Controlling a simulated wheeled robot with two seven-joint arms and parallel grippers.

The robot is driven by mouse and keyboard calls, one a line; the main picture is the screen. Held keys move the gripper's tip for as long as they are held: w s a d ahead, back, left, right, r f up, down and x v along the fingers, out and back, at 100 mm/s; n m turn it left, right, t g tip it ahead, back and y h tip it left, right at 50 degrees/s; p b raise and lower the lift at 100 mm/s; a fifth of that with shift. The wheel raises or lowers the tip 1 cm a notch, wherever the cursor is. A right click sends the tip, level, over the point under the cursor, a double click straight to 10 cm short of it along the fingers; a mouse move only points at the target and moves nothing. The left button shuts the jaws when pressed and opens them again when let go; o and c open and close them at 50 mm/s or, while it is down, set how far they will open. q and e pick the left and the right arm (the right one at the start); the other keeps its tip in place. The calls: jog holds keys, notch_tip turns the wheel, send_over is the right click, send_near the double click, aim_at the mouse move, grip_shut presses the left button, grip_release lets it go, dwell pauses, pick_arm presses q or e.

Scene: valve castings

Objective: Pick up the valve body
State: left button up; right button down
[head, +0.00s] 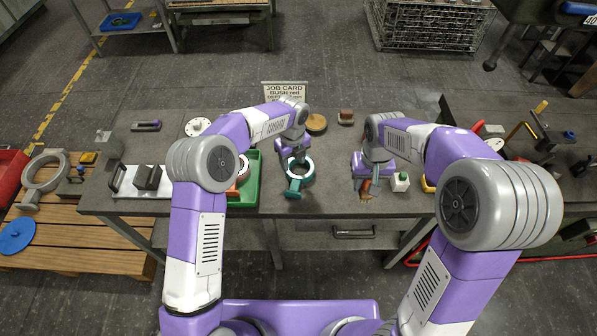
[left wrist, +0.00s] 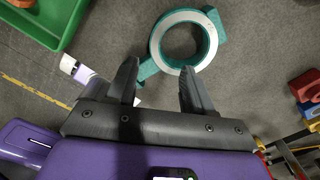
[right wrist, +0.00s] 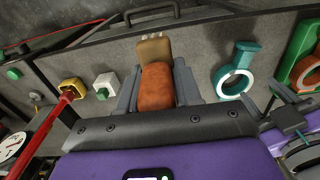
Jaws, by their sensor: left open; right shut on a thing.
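The valve body, a teal ring-shaped casting (head: 307,178) with a bright machined face and a stub, lies on the bench in the head view. It also shows in the left wrist view (left wrist: 206,42) and right wrist view (right wrist: 240,68). My left gripper (head: 296,160) is open and empty above its far side. In the left wrist view my fingers (left wrist: 158,72) reach toward the ring's near edge, with nothing gripped between them. My right gripper (head: 367,182) is shut on an orange-brown, tan-ended brush-like piece (right wrist: 157,88), held near the bench's front.
A green tray (head: 251,190) with an orange-red casting stands left of the valve body, partly behind my left arm. A white block with a green top (head: 400,182) is right of my right gripper. A job card (head: 285,91) stands at the back. The bench front carries a drawer handle (head: 354,233).

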aim_at(295, 180)
pick_arm(q)
jog(key=f, duration=0.3)
jog(key=f+b, duration=0.1)
jog(key=f, duration=0.3)
jog(key=shift+a+f, duration=0.2)
jog(key=shift+f, duration=0.05)
jog(key=shift+c, duration=0.4)
grip_shut()
jog(key=shift+s, duration=0.15)
dwell(0.5)
jog(key=shift+d+r, duration=0.1)
